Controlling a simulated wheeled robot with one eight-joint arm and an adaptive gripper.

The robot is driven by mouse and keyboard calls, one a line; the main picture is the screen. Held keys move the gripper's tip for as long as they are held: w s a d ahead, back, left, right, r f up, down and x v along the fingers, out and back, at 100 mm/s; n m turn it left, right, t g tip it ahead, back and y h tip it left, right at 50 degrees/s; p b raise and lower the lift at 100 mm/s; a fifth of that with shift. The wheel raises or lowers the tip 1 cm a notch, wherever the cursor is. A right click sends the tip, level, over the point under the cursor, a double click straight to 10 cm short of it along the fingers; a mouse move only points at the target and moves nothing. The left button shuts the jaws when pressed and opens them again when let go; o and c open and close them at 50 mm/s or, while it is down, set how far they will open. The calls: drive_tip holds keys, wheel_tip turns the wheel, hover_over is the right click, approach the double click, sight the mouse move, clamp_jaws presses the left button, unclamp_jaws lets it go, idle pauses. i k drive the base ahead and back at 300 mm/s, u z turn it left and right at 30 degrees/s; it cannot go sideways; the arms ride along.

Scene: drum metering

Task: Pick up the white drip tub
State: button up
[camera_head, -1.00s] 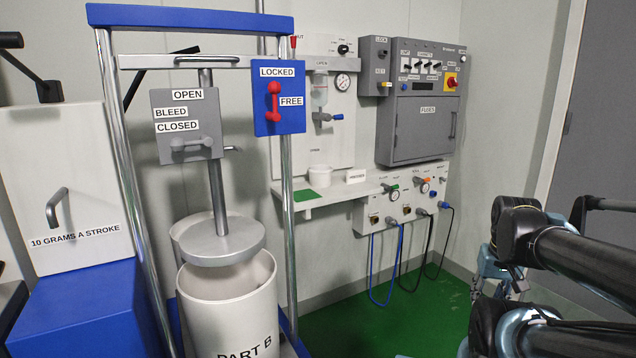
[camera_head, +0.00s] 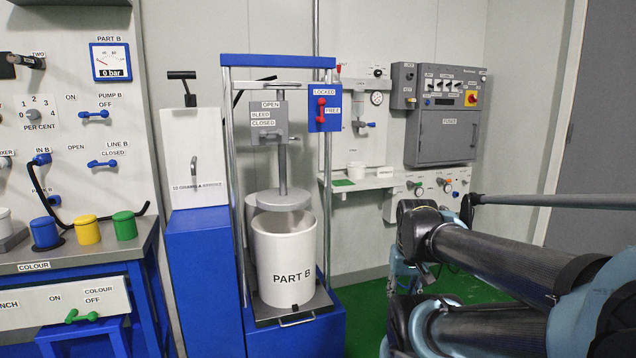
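A small white tub (camera_head: 356,170) stands upright on the narrow wall shelf (camera_head: 376,183), below the gauge panel. It is the likely white drip tub, though it carries no label that I can read. A green patch lies on the shelf at its left. My arm's dark links fill the right side of the view, in front of and to the right of the shelf. My gripper's fingers do not show, so I cannot see what they hold.
The large white PART B drum (camera_head: 285,262) stands in a blue frame (camera_head: 277,61) left of the shelf. A grey cabinet (camera_head: 441,135) hangs right of the tub. Blue, yellow and green pots stand on the left bench (camera_head: 90,253). Green floor shows below the shelf.

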sight(356, 170)
drive_tip(key=u, duration=0.1)
drive_tip(key=k, duration=0.1)
drive_tip(key=z, duration=0.8)
drive_tip(key=i, duration=0.9)
drive_tip(key=z, duration=0.3)
drive_tip(key=i, duration=1.1)
drive_tip(key=u, duration=0.75)
drive_tip(key=i, duration=0.5)
drive_tip(key=u, duration=0.4)
